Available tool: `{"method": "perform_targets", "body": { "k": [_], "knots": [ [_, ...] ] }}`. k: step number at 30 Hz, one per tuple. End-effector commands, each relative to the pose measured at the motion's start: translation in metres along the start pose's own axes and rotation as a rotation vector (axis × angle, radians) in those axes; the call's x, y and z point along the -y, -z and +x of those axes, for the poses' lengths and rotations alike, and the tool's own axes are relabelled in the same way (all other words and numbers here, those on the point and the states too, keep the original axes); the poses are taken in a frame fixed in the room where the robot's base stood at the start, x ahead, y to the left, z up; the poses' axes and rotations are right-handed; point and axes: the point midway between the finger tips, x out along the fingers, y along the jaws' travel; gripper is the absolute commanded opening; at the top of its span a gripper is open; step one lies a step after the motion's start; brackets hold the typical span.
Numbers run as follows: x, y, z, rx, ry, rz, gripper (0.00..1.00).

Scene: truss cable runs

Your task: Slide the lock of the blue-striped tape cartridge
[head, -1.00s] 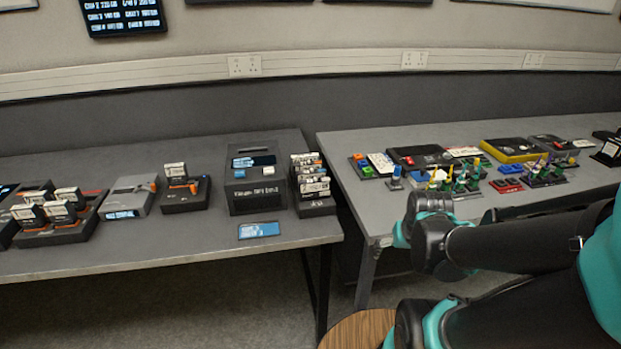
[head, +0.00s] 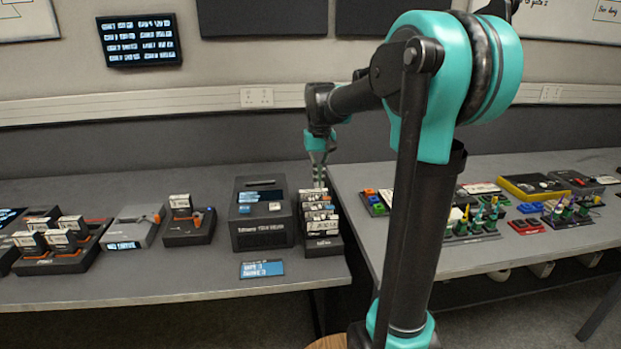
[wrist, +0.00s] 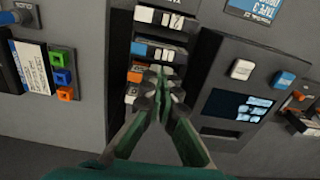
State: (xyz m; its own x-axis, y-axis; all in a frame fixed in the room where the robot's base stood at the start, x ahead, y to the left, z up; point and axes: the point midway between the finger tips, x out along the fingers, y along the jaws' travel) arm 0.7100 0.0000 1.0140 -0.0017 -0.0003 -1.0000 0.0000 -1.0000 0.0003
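A dark rack (head: 323,246) holds a row of cartridges with pale labels on the left table, and it also shows in the wrist view (wrist: 118,55). In the wrist view, one cartridge in the row has a blue stripe (wrist: 150,49) beside its white label. Another with an orange mark (wrist: 135,76) sits beside it. My gripper (head: 319,182) points down over the back end of this rack. In the wrist view its fingertips (wrist: 161,72) lie close together over the row, just below the blue-striped cartridge. Whether they touch or hold a cartridge is unclear. I cannot make out a lock.
A dark box with a small screen (head: 260,232) stands left of the rack, with a blue card (head: 262,268) before it. Drives with cartridges (head: 188,224) stand farther left. The right table (head: 455,255) carries coloured connectors and trays.

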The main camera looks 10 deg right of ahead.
Motion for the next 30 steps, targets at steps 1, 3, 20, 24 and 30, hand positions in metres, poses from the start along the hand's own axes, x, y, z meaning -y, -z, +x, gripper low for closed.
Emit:
{"method": "perform_targets", "body": {
  "k": [1,3,20,24,30],
  "knots": [
    [0.000,0.000,0.005,0.000,0.000,0.000,0.00],
    [0.000,0.000,0.012,-0.001,0.000,0.000,0.00],
    [0.000,-0.001,0.055,-0.002,0.000,0.000,0.00],
    [0.000,-0.001,0.055,-0.002,0.000,0.000,0.00],
    [0.000,-0.001,0.055,-0.002,0.000,0.000,0.00]
  ]
}}
